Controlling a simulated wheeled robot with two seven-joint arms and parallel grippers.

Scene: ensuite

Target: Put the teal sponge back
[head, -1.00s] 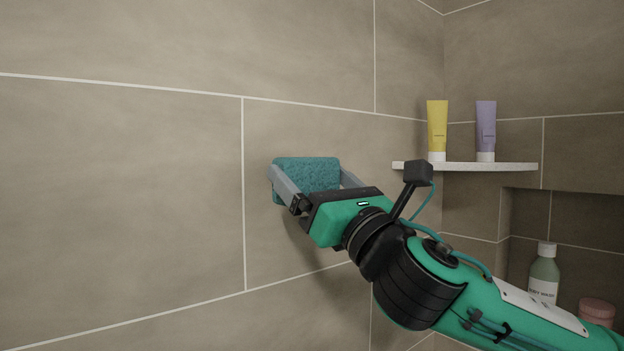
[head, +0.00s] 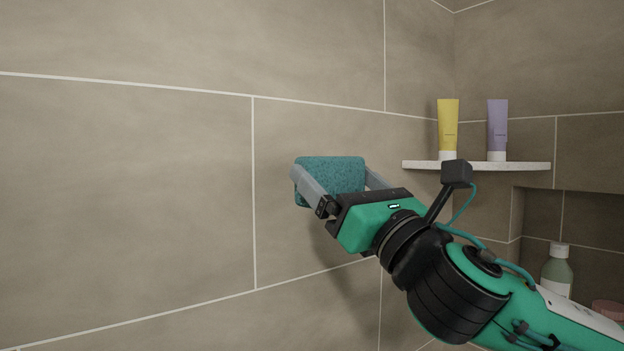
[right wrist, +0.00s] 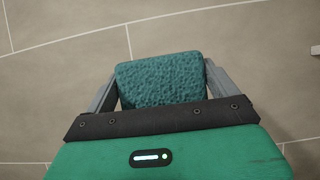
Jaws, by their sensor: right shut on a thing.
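The teal sponge (head: 334,174) is a rounded block with a rough face, seen in the head view in front of the tiled wall. My right gripper (head: 340,182) is shut on it, with one grey finger on each side. In the right wrist view the sponge (right wrist: 160,80) sits between the two fingers of the right gripper (right wrist: 160,84). I cannot tell whether the sponge touches the wall. My left gripper is not in view.
A pale corner shelf (head: 475,166) to the right holds a yellow tube (head: 447,125) and a purple tube (head: 497,127), with a gap between them. Below, a recessed niche (head: 590,215) holds a green bottle (head: 556,272) and a pink item (head: 607,309). The wall at left is bare.

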